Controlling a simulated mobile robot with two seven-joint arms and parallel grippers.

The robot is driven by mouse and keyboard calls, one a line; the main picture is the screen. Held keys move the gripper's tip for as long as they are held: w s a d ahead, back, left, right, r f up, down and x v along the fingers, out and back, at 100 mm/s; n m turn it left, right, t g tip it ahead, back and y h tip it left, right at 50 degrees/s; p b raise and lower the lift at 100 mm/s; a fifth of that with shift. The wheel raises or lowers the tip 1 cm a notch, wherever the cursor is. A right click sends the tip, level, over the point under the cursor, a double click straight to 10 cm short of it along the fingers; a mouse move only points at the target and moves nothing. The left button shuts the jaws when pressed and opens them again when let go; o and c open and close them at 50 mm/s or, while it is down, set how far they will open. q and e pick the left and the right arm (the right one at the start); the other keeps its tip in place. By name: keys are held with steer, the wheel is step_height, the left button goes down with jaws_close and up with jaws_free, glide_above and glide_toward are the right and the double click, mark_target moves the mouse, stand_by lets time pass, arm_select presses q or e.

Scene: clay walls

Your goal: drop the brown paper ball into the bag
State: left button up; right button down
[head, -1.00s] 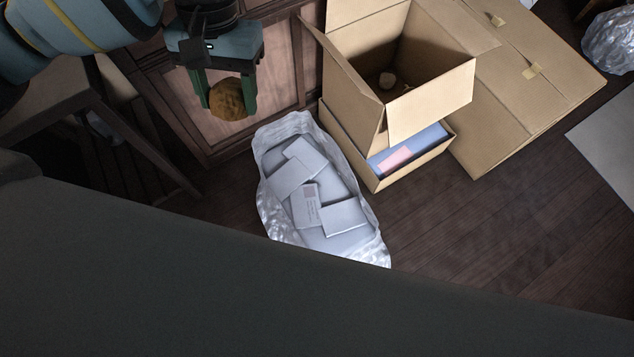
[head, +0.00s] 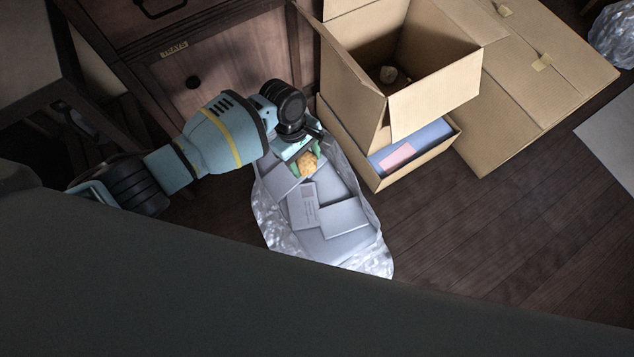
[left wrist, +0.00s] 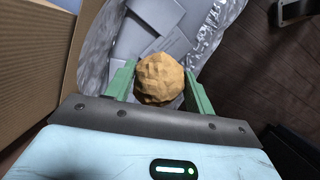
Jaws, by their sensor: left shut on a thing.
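The brown paper ball (head: 308,164) is between the green fingers of my left gripper (head: 306,163), which is shut on it. In the left wrist view the ball (left wrist: 160,79) sits between both fingertips of the gripper (left wrist: 160,85). The bag (head: 372,255) is a pale, crinkled, open plastic bag on the floor with several grey-white envelopes (head: 345,220) inside. The ball and gripper are over the upper end of the bag, and my arm hides part of its rim. The bag (left wrist: 97,45) also shows behind the ball in the left wrist view. My right gripper is not in view.
An open cardboard box (head: 435,95) stands on a lower box with a blue thing (head: 412,147) in it, right beside the bag. A flat carton (head: 545,75) lies farther right. A wooden cabinet (head: 215,75) stands behind my left arm. The floor (head: 490,240) at the right is clear.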

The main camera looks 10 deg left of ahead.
arm_select(q)
steer(key=shift+s+f, duration=0.15)
steer(key=shift+f, duration=0.35)
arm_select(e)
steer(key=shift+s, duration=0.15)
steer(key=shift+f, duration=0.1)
